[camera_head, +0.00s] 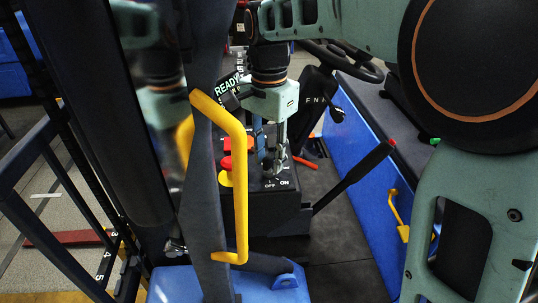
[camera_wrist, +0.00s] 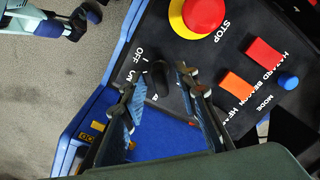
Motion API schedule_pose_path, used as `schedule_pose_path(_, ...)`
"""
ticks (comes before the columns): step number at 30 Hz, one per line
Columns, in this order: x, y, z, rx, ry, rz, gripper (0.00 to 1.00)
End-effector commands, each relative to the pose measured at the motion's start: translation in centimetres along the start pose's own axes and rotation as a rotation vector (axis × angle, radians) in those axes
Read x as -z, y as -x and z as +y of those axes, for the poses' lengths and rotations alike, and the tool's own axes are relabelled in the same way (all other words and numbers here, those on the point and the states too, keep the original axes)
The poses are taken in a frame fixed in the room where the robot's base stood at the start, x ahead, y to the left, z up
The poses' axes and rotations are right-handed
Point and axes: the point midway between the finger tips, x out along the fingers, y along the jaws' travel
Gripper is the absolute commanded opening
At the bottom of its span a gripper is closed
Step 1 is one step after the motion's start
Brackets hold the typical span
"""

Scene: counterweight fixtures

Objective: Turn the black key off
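The black key (camera_wrist: 158,76) sits on the dark control panel (camera_wrist: 222,62) beside the white OFF and ON labels in the wrist view. My gripper (camera_wrist: 154,84) is open, with one fingertip on each side of the key. A gap shows on the left; I cannot tell whether the right finger touches it. The key's exact angle is hard to tell. In the head view my gripper (camera_head: 272,163) points down at the panel (camera_head: 262,214), just above the OFF and ON labels, and its fingers hide the key.
A red stop button (camera_wrist: 203,13) on a yellow collar is close to the key. Red (camera_wrist: 264,53) and orange (camera_wrist: 237,83) switches and a blue knob (camera_wrist: 288,81) lie beyond. A yellow handrail (camera_head: 240,190) stands left of my gripper, a black lever (camera_head: 355,175) right.

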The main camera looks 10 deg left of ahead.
Motion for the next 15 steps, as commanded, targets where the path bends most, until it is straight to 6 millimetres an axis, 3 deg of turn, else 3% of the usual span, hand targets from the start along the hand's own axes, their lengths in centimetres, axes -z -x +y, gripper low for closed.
schedule_pose_path(7, 0.01, -0.12, 0.01, 0.0, 0.0, 0.0, 0.28)
schedule_pose_path(15, 0.01, -0.09, 0.01, 0.0, 0.0, 0.0, 0.0)
